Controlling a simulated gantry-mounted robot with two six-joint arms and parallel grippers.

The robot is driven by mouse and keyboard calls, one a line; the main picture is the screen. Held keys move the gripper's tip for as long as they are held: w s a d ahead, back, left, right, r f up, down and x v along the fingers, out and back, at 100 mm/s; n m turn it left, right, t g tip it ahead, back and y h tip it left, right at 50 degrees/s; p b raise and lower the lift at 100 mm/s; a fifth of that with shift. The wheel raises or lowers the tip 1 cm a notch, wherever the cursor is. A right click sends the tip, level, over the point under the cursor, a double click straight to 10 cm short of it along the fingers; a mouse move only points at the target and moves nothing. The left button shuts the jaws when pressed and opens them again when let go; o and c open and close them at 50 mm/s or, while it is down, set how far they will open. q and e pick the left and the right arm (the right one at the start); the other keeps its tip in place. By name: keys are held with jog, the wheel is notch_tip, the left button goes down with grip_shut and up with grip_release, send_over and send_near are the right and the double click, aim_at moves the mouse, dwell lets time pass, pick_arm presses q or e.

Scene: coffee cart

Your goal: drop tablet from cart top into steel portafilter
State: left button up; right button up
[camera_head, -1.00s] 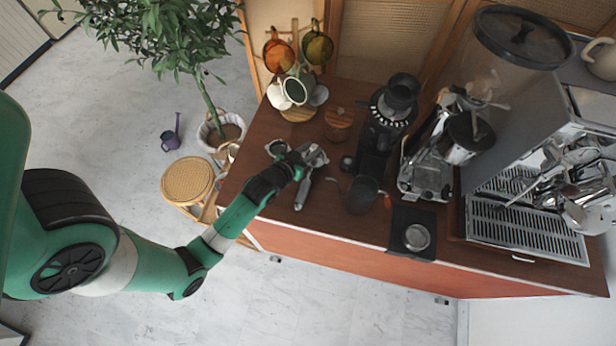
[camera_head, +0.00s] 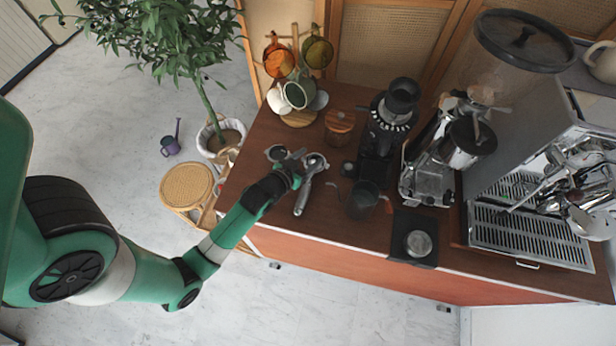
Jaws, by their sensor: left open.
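The steel portafilter (camera_head: 303,198) lies on the brown cart top (camera_head: 345,225), its round basket toward the back and its handle toward the front edge. My left gripper (camera_head: 291,157) is open just left of the basket, low over the cart top. I cannot tell whether it touches anything. A small round metal piece (camera_head: 276,152) sits just beyond the gripper's left side. I cannot make out a tablet; it is too small or hidden by the gripper. My right gripper is not in view.
A wooden-lidded jar (camera_head: 339,124) and a mug stand (camera_head: 299,118) are behind. A black grinder (camera_head: 384,130), a dark pitcher (camera_head: 362,199) and a black tamping mat (camera_head: 402,250) stand to the right. The espresso machine (camera_head: 530,237) fills the right end.

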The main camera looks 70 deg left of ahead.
pick_arm(q)
jog(key=p+v, duration=0.1)
jog(key=v, duration=0.9)
jog(key=shift+s+d, duration=0.15)
jog(key=shift+s, duration=0.05)
jog(key=shift+r, duration=0.1)
